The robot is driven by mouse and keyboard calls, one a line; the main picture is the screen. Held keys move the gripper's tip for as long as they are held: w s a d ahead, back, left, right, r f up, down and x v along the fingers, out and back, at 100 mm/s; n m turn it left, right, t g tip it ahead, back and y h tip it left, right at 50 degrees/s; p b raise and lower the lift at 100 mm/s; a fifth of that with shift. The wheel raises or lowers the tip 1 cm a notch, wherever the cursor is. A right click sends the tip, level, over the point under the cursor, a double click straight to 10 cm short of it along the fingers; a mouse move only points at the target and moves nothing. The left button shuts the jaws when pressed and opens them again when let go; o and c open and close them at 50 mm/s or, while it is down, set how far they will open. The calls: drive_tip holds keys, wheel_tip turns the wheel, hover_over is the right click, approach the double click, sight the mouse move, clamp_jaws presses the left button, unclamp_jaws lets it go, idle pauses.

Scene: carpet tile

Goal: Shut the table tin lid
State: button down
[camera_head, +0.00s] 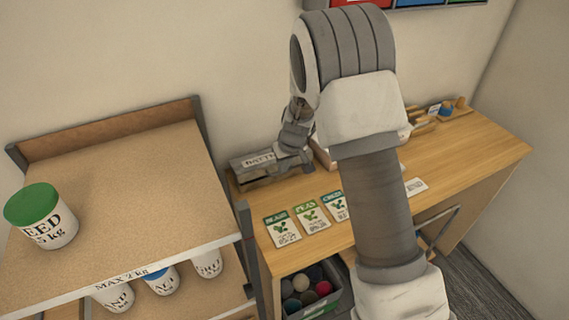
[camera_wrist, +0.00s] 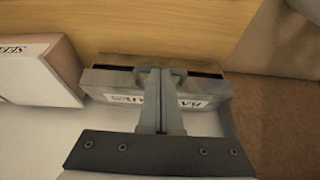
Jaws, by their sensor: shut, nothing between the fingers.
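The table tin (camera_head: 245,179) is a grey metal box at the left end of the wooden desk, with a white label starting "BATT". In the wrist view the tin (camera_wrist: 105,68) lies crosswise, its label upside down. A dark gap runs along it beside the labelled part, so the lid (camera_wrist: 213,91) looks partly open; how far I cannot tell. My gripper (camera_wrist: 160,72) is shut and empty, its fingers over the middle of the tin by a small handle. Whether they touch is unclear. In the head view my gripper (camera_head: 309,166) is at the tin's right end.
Seed packets (camera_head: 283,231) lie on the desk (camera_head: 450,160) in front. A white box (camera_wrist: 38,75) stands beside the tin in the wrist view. A shelf (camera_head: 120,190) with a green-lidded tub (camera_head: 45,222) is at left. A bin of balls (camera_head: 335,303) is below.

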drive_tip(key=f+b, duration=0.1)
drive_tip(key=b, duration=0.2)
drive_tip(key=f+t+b, duration=0.1)
drive_tip(key=b, duration=0.3)
drive_tip(key=shift+s+d+f+y+b, duration=0.15)
drive_tip(key=shift+s+f+y+b, duration=0.05)
drive_tip(key=shift+y+b, duration=0.1)
drive_tip(key=b, duration=0.1)
drive_tip(key=f+b, duration=0.1)
drive_tip(key=b, duration=0.1)
drive_tip(key=shift+s+f+t, duration=0.25)
drive_tip(key=shift+f+t, duration=0.05)
